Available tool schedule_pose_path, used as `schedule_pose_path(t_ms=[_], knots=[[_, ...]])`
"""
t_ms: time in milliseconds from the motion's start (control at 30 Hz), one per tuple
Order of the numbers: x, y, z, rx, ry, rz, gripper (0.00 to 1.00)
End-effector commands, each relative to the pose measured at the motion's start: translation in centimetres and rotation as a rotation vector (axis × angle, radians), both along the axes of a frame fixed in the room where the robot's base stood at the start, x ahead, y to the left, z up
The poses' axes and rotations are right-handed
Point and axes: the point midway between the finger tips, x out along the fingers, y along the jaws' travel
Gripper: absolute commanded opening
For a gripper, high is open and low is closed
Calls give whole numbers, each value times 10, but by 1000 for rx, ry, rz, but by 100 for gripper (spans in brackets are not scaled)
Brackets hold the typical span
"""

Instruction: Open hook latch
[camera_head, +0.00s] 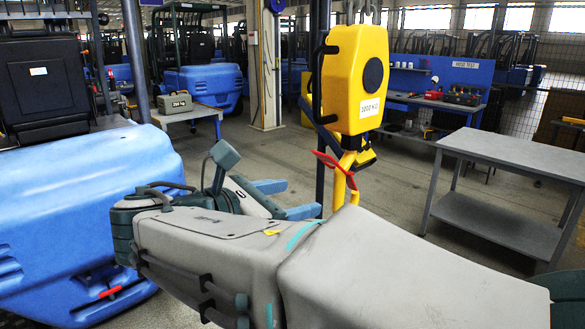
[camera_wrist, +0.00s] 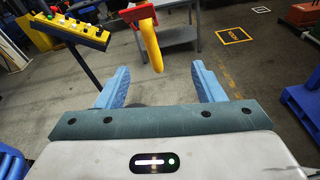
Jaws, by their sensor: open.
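A yellow hoist block (camera_head: 353,80) marked with a weight label hangs at the centre of the head view. Its yellow hook (camera_head: 340,190) hangs below, with its lower end hidden behind my arm. The red latch (camera_head: 333,163) sits slantwise on the hook. In the wrist view the curved yellow hook (camera_wrist: 151,48) lies ahead between my fingers, its tip pointing down. The red latch (camera_wrist: 140,13) shows at the top edge there. My gripper (camera_head: 303,196) has its two blue fingers apart and empty, to the left of the hook. In the wrist view my gripper (camera_wrist: 160,70) touches neither hook nor latch.
A grey two-level table (camera_head: 500,150) stands to the right. A yellow control box (camera_wrist: 70,31) on a dark post is at the left of the wrist view. A blue machine (camera_head: 80,210) fills the left side. Open floor lies around the hook.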

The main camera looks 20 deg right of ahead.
Motion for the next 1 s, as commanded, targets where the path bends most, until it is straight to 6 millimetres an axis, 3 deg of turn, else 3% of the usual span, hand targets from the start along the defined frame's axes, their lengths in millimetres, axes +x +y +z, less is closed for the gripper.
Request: schedule_pose_path(t_ms=[167,333,800,1000], knots=[[8,20,27,-180,47,33,62],[12,15,35,-217,56,34,62],[43,-72,36,-214,56,31,62],[53,-97,35,-215,57,35,62]])
